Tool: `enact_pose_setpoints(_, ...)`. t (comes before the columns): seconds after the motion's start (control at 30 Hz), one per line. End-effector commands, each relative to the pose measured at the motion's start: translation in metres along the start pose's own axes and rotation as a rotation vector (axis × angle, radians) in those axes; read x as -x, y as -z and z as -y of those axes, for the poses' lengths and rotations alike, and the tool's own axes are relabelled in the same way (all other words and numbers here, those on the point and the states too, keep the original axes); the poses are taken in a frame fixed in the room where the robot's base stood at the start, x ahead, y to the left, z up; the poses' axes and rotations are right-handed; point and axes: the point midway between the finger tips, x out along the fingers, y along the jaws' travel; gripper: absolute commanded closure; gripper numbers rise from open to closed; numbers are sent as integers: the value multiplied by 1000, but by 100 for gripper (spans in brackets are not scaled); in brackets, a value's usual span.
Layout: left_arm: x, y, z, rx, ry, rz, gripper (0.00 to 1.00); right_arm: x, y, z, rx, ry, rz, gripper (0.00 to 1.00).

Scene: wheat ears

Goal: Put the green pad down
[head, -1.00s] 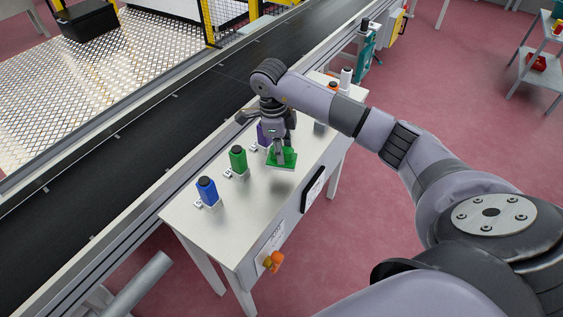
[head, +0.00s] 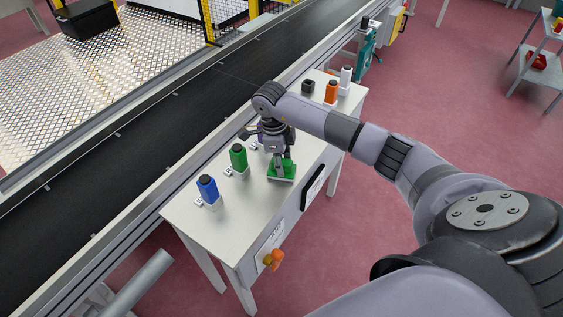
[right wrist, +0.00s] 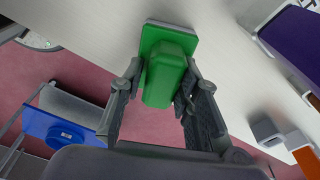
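The green pad (head: 285,178) is a flat green plate with an upright green block on it. It is at the white table (head: 222,212), near its front edge. My right gripper (head: 281,164) points down at it. In the right wrist view my right gripper (right wrist: 163,88) has a finger on each side of the pad's green block (right wrist: 165,72), close against it, and appears shut on it. The pad looks level and at or just above the tabletop; I cannot tell whether it touches. My left gripper is not in view.
A conveyor (head: 135,135) runs behind. A purple object (right wrist: 296,42) shows in the wrist view.

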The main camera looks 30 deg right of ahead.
Motion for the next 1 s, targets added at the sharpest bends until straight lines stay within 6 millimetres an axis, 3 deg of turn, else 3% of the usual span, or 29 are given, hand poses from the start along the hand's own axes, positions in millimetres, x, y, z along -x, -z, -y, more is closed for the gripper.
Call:
enact_pose_setpoints(0.2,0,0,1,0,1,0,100,0,0,0,0,-1,-1,54)
enact_pose_setpoints(0.6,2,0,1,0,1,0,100,7,0,0,0,1,2,54)
enact_pose_setpoints(1.0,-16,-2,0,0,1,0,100,87,0,1,-1,4,3,54)
